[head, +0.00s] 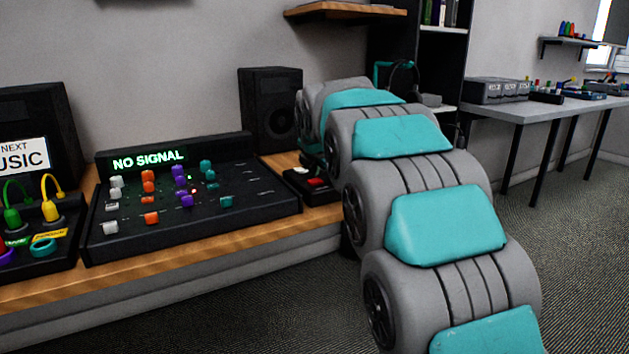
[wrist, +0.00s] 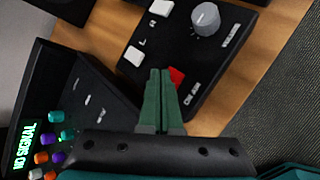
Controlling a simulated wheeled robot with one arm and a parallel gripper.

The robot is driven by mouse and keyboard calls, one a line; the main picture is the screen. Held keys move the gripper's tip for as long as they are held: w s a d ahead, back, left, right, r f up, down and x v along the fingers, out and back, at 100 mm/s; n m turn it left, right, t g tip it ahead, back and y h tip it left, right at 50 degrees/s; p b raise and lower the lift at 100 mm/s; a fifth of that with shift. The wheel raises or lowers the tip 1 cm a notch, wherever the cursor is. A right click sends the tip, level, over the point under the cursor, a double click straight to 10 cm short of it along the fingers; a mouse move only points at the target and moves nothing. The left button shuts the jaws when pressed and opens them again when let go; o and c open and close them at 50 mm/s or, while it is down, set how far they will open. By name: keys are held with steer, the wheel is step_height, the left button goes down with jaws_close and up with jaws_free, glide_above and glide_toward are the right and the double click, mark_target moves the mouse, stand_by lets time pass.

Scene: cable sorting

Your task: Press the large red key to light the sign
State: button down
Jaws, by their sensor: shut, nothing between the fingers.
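The red key (wrist: 177,76) sits on a small black panel (wrist: 213,62), beside white lettering that reads ON AIR. In the head view the red key (head: 318,182) shows on the same panel, on the wooden desk left of my arm. My gripper (wrist: 161,72) is shut and empty. Its green fingers cover part of the key in the wrist view, with the tips just beside it. I cannot tell whether they touch the key or hover above it. In the head view my arm mostly hides the gripper. No lit ON AIR sign is in view.
The panel also has two white keys (wrist: 134,56) and a grey volume knob (wrist: 205,19). A black mixer (head: 190,215) with coloured knobs and a green NO SIGNAL display (head: 148,160) stands to the left. A black speaker (head: 270,108) stands behind.

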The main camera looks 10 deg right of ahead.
mark_target(314, 182)
steer(key=shift+f, duration=0.15)
stand_by(0.3)
steer(key=shift+f, duration=0.3)
stand_by(0.3)
steer(key=shift+r+p, duration=0.5)
steer(key=shift+p, duration=0.05)
steer(key=shift+r+p, duration=1.85)
steer(key=shift+r, duration=1.15)
